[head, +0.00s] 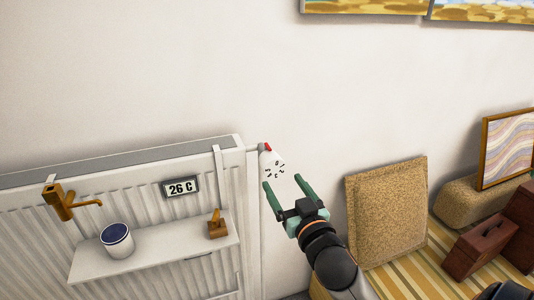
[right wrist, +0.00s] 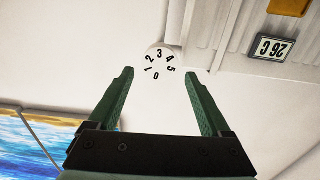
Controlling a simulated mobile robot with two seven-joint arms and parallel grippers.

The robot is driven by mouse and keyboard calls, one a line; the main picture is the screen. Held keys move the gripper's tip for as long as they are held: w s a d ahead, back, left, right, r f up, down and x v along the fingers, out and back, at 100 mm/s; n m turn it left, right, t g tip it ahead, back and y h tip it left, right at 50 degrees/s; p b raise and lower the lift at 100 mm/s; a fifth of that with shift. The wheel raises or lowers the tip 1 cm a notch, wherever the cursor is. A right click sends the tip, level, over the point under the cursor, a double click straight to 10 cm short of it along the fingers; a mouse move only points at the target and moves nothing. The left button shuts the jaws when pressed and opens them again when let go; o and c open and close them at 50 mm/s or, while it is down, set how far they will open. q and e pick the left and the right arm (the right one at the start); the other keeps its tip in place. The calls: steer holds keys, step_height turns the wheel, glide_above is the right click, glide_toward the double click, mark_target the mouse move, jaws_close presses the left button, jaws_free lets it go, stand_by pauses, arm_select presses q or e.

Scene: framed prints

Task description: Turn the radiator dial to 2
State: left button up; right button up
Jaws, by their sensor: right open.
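The radiator dial (head: 271,166) is a white round knob with black marks at the upper right corner of the white radiator (head: 130,185). A small red mark (head: 267,147) sits at its top. In the right wrist view the dial face (right wrist: 160,64) shows the numbers 0 to 5, with 3 uppermost; the red mark is hidden there, so I cannot tell the setting. My right gripper (head: 282,181) has green fingers, open and empty. Its fingertips (right wrist: 159,72) point at the dial, one on either side in the picture; I see no clear contact.
A shelf (head: 165,255) on the radiator holds a white cup (head: 117,240) and a small wooden object (head: 217,224). A display (head: 181,187) reads 26 C. A tan cushion (head: 386,213) and brown cases (head: 482,246) stand at the right. The wall above is clear below the prints.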

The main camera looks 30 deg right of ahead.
mark_target(267, 157)
steer(key=p+x, duration=0.1)
steer(key=x, duration=1.1)
steer(key=shift+w+d, duration=0.1)
steer(key=shift+w, duration=0.1)
steer(key=c, duration=1)
steer(key=shift+m, duration=0.3)
steer(key=shift+c, duration=0.3)
